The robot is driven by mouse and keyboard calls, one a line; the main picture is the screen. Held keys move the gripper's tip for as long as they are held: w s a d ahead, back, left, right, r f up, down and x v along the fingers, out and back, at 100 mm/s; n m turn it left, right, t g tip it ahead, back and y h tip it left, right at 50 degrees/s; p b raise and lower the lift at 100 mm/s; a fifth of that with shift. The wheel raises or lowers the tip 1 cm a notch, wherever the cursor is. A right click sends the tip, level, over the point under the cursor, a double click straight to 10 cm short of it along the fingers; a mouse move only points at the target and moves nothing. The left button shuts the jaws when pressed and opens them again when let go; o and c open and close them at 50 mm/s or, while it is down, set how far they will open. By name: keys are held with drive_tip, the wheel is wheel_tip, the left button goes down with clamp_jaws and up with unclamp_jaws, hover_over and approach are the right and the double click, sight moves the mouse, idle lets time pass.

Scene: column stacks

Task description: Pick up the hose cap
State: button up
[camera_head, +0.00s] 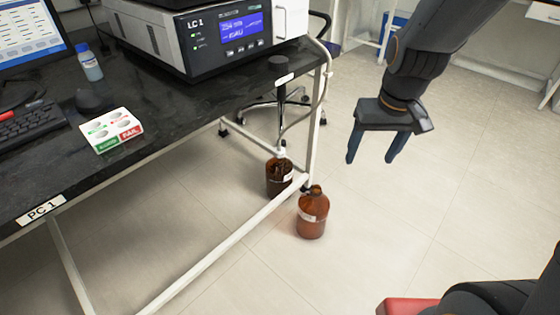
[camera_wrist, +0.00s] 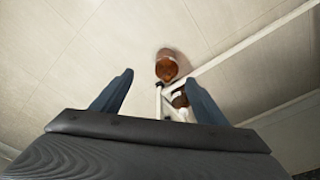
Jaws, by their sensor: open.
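The hose cap (camera_head: 281,153) is a pale cap on a brown bottle (camera_head: 279,178) on the floor under the bench edge. A thin hose runs from it up toward the bench. A second brown bottle (camera_head: 312,214) stands on the floor to its right, with a dark neck and no hose. My gripper (camera_head: 371,160) is open and empty, above the floor to the right of both bottles, fingers pointing down. In the wrist view, the second bottle (camera_wrist: 166,68) shows beyond the fingers. The hose bottle (camera_wrist: 180,97) is partly hidden by the right finger.
A black bench (camera_head: 165,135) with a white frame rail (camera_head: 235,236) passes beside the bottles. A wheeled stool base (camera_head: 285,100) is behind.

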drive_tip(key=w+a+f+n+b, duration=0.1)
drive_tip(key=w+a+f+b, duration=0.2)
drive_tip(key=w+f+b, duration=0.6)
drive_tip(key=n+t+y+b, duration=0.2)
drive_tip(key=n+b, duration=0.4)
hover_over(279, 150)
drive_tip(key=s+d, duration=0.2)
wheel_tip(279, 150, down, 22)
drive_tip(key=shift+a+b+x, duration=0.1)
drive_tip(key=shift+b+x, duration=0.85)
drive_tip(key=shift+x, duration=0.4)
drive_tip(key=shift+a+b+x, duration=0.15)
drive_tip(key=shift+b+x, duration=0.75)
drive_tip(key=shift+x, duration=0.5)
drive_tip(key=shift+s+r, duration=0.1)
drive_tip(key=shift+r, duration=0.05)
drive_tip(key=c, duration=1.2)
drive_tip(key=shift+o, duration=0.2)
drive_tip(key=shift+r, duration=0.1)
